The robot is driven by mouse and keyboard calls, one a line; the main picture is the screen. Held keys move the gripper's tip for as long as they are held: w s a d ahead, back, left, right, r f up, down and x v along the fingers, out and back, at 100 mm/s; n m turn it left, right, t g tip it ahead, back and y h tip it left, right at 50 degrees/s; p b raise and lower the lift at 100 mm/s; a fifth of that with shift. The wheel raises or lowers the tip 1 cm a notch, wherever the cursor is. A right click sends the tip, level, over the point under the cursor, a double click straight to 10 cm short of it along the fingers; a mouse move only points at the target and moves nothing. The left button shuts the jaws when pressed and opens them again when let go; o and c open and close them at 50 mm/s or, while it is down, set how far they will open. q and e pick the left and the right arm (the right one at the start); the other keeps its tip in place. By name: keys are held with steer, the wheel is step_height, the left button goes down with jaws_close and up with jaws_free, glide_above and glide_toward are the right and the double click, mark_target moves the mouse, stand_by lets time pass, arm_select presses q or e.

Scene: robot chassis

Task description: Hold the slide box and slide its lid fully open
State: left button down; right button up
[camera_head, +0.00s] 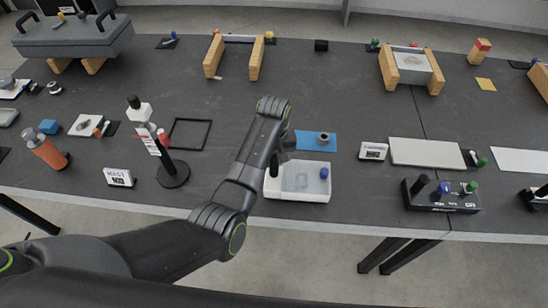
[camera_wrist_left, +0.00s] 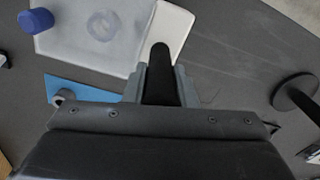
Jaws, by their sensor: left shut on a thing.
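The slide box (camera_head: 273,191) is a low white box near the table's front edge. Its translucent lid (camera_head: 302,183) has a blue knob (camera_head: 324,173) at the right end. The lid also shows in the left wrist view (camera_wrist_left: 78,35), with the blue knob (camera_wrist_left: 36,21) at upper left and a bare white strip of the box (camera_wrist_left: 170,28) beside it. My left gripper (camera_head: 274,166) is at the box's left end, shut on the box. Its exact contact is hidden by the fingers and hand. My right gripper is not in view.
A blue mat (camera_head: 309,141) with a grey round part lies behind the box. A black frame (camera_head: 190,133) and a black stand (camera_head: 174,177) are to the left. A white panel (camera_head: 427,153) and a black rack (camera_head: 441,200) are to the right. Bare table lies between box and rack.

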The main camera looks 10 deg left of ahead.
arm_select(q)
steer(key=shift+f, duration=0.45)
stand_by(1.1)
steer(key=shift+s+f, duration=0.25)
stand_by(1.1)
